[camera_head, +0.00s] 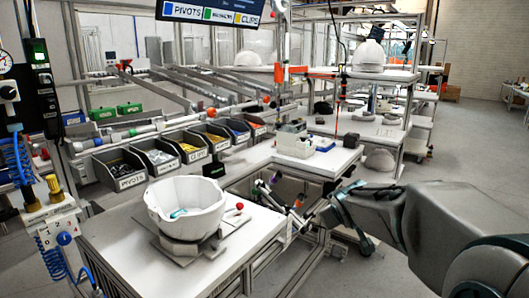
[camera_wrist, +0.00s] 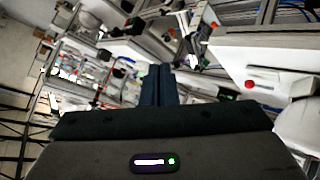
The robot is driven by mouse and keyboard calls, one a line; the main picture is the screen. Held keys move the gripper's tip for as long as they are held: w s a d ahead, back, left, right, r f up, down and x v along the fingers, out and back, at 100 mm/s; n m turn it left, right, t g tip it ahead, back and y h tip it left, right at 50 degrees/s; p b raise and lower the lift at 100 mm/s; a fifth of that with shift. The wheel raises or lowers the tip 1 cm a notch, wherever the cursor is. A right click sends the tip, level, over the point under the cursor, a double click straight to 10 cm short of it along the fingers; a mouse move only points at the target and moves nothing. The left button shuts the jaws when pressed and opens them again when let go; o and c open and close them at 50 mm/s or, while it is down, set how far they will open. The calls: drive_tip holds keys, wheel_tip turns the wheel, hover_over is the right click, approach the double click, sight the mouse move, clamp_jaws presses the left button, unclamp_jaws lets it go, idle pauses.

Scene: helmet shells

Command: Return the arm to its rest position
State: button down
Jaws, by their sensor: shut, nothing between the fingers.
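My gripper (camera_wrist: 157,72) is shut and empty, its two dark fingers side by side in the middle of the wrist view. In the head view my arm comes in from the right, and its end hangs beside the right side of the front table, apart from it. A white helmet shell (camera_head: 187,210) sits open side up on a grey fixture on the front table (camera_head: 110,250), with a small teal piece inside. Part of a white rounded thing, probably this shell, shows at the right edge of the wrist view (camera_wrist: 300,122).
A red knob (camera_head: 239,207) stands on the front table. Labelled bins (camera_head: 120,172) line its back side. A white box (camera_head: 296,145) is on the table behind. More white shells (camera_head: 368,56) are on the far benches. Open floor (camera_head: 470,150) lies at the right.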

drive_tip(key=s+a+f+m+g, duration=0.1)
drive_tip(key=s+f+g, duration=0.1)
drive_tip(key=s, duration=0.7)
drive_tip(key=s+a+f+m+g+y, duration=0.1)
drive_tip(key=s+f+m+g, duration=0.1)
drive_tip(key=s, duration=0.7)
drive_tip(key=s+a+f+m+g, duration=0.1)
drive_tip(key=s+f, duration=0.4)
drive_tip(key=s, duration=0.5)
drive_tip(key=m+g, duration=0.1)
drive_tip(key=g, duration=0.1)
drive_tip(key=shift+a+g+y, duration=0.3)
drive_tip(key=shift+a, duration=0.1)
drive_tip(key=shift+a, duration=0.1)
